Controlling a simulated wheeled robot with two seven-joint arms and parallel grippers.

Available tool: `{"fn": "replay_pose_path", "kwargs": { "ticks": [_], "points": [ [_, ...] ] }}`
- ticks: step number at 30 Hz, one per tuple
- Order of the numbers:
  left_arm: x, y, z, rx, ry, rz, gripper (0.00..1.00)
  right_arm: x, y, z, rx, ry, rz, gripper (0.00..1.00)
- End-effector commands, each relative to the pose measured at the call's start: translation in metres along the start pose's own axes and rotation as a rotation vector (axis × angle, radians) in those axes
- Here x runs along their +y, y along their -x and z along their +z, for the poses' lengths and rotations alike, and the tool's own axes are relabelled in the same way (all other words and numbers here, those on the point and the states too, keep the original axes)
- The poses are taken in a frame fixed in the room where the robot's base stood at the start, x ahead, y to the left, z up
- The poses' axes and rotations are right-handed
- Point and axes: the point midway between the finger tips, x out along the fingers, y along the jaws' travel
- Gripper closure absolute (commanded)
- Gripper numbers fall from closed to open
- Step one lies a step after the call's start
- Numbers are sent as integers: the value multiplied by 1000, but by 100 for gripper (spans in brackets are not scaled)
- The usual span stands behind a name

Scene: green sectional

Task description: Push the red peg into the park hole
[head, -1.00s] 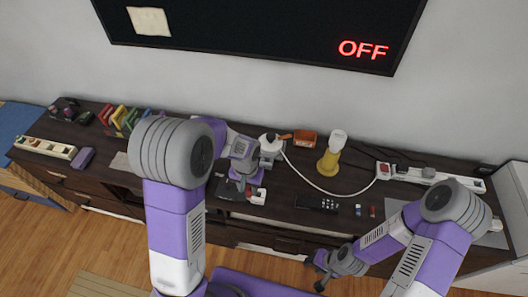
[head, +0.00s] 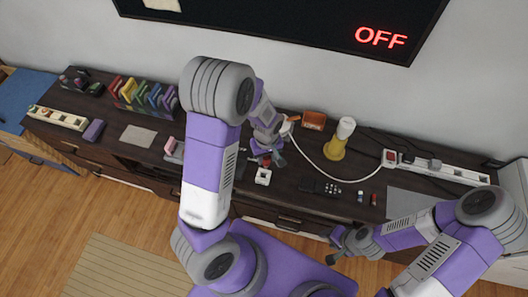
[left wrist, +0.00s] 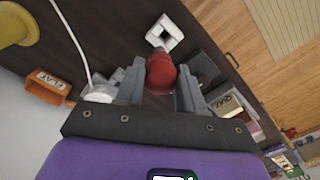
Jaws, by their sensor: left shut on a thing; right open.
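My left gripper (head: 268,156) is over the dark cabinet top. In the left wrist view its two grey fingers (left wrist: 160,92) are shut on a red rounded peg (left wrist: 160,72), which sticks out past the fingertips. In the head view the peg is mostly hidden by the hand. I cannot tell which opening is the park hole. My right gripper (head: 337,246) is open and empty, low before the cabinet's front edge.
A white cable runs to a power strip (head: 440,168). A black remote (head: 320,187) lies to the right. A long white holed block (head: 58,117) lies far left.

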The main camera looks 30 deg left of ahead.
Motion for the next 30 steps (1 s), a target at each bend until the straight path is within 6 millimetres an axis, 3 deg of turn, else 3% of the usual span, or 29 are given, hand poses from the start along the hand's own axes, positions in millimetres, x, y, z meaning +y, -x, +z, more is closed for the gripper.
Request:
{"fn": "replay_pose_path", "kwargs": {
  "ticks": [7, 20, 30],
  "points": [
    [-11, 1, -1, -3, 213, 1, 92, -4, 12, 0, 0, -1, 0, 53],
    [-11, 0, -1, -3, 220, 0, 92, -4, 11, 1, 0, -1, 1, 53],
    [-11, -24, -1, -3, 220, 0, 92, 3, -7, 0, 0, -1, 0, 53]
  ]
}}
